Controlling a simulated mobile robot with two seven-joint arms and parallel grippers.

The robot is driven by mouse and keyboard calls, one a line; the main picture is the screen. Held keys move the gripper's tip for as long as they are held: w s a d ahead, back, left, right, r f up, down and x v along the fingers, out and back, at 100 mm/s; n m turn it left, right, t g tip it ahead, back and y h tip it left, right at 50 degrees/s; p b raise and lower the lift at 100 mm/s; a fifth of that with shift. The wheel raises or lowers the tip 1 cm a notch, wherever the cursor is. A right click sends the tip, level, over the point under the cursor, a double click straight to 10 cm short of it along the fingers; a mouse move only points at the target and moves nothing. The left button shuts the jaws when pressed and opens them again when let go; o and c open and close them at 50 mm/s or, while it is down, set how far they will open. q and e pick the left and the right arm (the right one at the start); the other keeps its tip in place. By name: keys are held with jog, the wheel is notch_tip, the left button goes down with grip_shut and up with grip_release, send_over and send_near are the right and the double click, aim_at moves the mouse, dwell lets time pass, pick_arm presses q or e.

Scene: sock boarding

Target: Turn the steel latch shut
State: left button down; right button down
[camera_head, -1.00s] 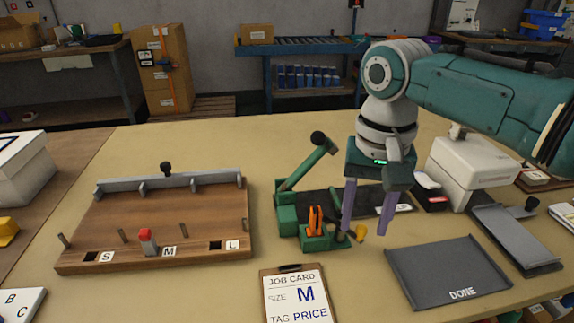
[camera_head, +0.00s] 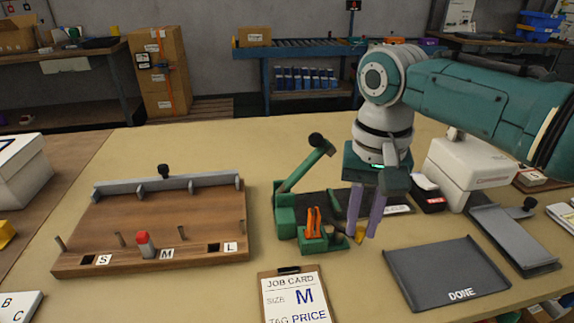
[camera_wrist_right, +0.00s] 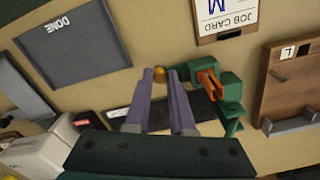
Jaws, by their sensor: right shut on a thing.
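My right gripper (camera_head: 362,235) points down beside the green press (camera_head: 287,215). Its purple fingers are shut on a small brass-coloured knob (camera_head: 359,233), which also shows between the fingertips in the right wrist view (camera_wrist_right: 160,72). The knob is at the right end of the press's green base, by an orange clip (camera_head: 313,221). I cannot make out a steel latch plate there; the fingers cover part of this spot. The press's lever (camera_head: 303,168) with a black ball end stands raised and tilted. My left gripper is out of view.
A wooden board (camera_head: 150,215) with pegs and a grey bar lies left. A job card (camera_head: 293,295) reading M is in front. A grey DONE tray (camera_head: 440,268) lies right of the gripper. A white machine (camera_head: 470,165) stands behind. Bare table lies between board and press.

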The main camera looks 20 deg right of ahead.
jog(key=shift+d+n, duration=0.1)
jog(key=shift+n, duration=0.2)
jog(key=shift+w+d+r+n+p, duration=0.1)
jog(key=shift+d+n+p, duration=0.2)
jog(key=shift+n+p, duration=0.35)
jog(key=n, duration=0.3)
jog(key=shift+w+d, duration=0.25)
jog(key=shift+d, duration=0.1)
jog(key=n, duration=0.1)
jog(key=w+n, duration=0.1)
jog(key=n, duration=0.1)
jog(key=shift+d+n+b, duration=0.25)
jog(key=shift+d+b, duration=0.15)
jog(key=n, duration=0.1)
jog(key=n+b, duration=0.1)
jog(key=shift+w+d+n, duration=0.2)
jog(key=shift+w+n, duration=0.1)
jog(key=shift+w, duration=0.05)
jog(key=shift+w+n, duration=0.15)
jog(key=shift+n, duration=0.35)
